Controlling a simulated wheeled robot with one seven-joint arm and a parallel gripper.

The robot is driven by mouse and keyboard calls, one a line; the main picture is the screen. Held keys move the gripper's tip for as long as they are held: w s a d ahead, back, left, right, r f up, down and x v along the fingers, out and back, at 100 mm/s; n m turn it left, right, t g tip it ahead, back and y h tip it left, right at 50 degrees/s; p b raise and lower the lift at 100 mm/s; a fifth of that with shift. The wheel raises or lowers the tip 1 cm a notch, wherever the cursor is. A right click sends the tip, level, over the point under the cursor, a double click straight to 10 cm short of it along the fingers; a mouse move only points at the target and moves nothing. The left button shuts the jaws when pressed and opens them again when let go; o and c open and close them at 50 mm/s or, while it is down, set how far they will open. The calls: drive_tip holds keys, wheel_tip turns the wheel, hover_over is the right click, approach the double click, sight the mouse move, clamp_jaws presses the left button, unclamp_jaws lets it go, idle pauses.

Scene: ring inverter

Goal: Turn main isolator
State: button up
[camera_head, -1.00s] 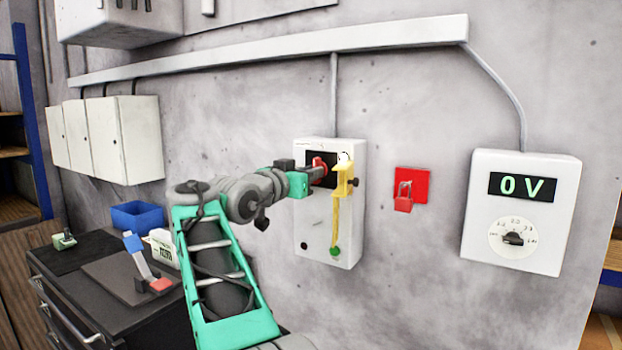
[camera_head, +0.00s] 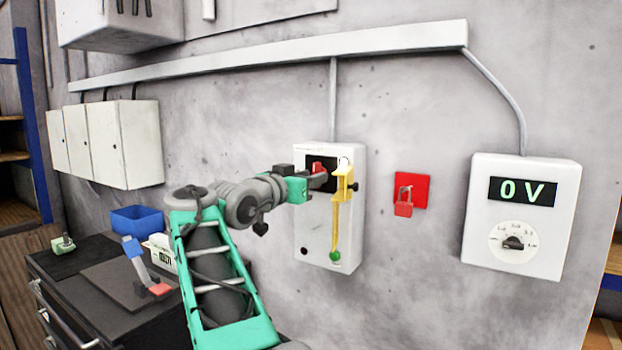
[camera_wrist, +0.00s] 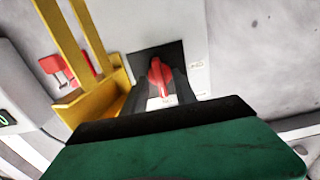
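The main isolator is a red rotary handle (camera_head: 317,167) on a black plate, on a white wall box (camera_head: 316,225). My gripper (camera_head: 318,180) is at the front of this plate, just below and beside the handle in the head view. In the wrist view the red handle (camera_wrist: 160,78) shows between the two dark fingers (camera_wrist: 158,92), which are spread apart with a pale gap between them. I cannot tell whether a finger touches the handle. The fingers partly hide the black plate.
A yellow bracket (camera_head: 342,185) stands close to the right of my fingers, with a green knob (camera_head: 335,256) below it. A red padlock (camera_head: 403,208) hangs on a red plate. A voltage box (camera_head: 522,215) reads 0 V. A dark workbench (camera_head: 75,262) stands at left.

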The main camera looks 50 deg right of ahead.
drive_tip(key=a, duration=0.7)
drive_tip(key=shift+s+a, duration=0.25)
drive_tip(key=shift+s, duration=0.15)
